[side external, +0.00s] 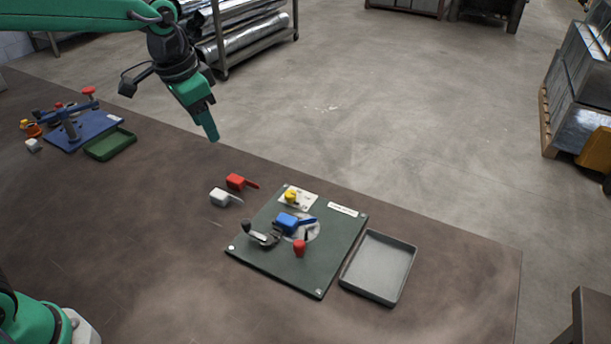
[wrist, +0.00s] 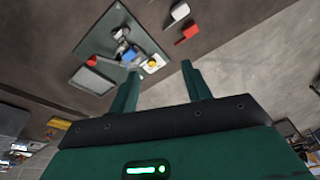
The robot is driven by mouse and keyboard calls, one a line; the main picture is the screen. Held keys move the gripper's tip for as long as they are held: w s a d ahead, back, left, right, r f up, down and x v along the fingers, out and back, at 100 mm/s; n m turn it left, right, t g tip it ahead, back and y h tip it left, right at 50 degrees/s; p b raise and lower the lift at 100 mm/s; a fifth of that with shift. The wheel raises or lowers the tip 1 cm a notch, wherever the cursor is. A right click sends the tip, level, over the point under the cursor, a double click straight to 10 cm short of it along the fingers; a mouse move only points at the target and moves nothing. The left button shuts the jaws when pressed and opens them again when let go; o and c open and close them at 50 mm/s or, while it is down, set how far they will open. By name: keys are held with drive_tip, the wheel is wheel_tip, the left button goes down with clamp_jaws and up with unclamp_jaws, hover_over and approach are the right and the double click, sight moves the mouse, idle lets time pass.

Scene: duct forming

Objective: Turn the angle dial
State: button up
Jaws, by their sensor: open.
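A dark green board (side external: 324,262) lies on the brown bench. On it is a round grey dial-like disc (side external: 312,232), partly covered by a blue block with a flat tab (side external: 287,221). A red knob (side external: 300,248) stands at the disc's near edge. A black-knobbed lever clamp (side external: 262,238) is left of the block. A yellow knob (side external: 291,196) sits on a white plate behind. My gripper (side external: 213,138) is high above the bench's far edge, away from the board. In the wrist view my gripper (wrist: 160,68) is open and empty, with the board (wrist: 97,43) beyond its fingers.
A red block with a tab (side external: 236,181) and a white one (side external: 220,196) lie left of the board. A grey tray (side external: 378,268) adjoins its right side. A blue fixture (side external: 84,130) and green tray (side external: 110,145) are far left.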

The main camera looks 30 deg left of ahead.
drive_tip(key=w+d+f+m+g, duration=0.1)
drive_tip(key=w+d+f+m, duration=0.1)
drive_tip(key=w+d+f, duration=0.45)
drive_tip(key=m+g, duration=0.2)
hover_over(290, 193)
wheel_tip(290, 193, down, 9)
drive_tip(key=shift+r, duration=0.15)
drive_tip(key=shift+d, duration=0.1)
drive_tip(key=shift+f, duration=0.25)
drive_tip(key=shift+f, duration=3.75)
drive_tip(key=c, duration=1)
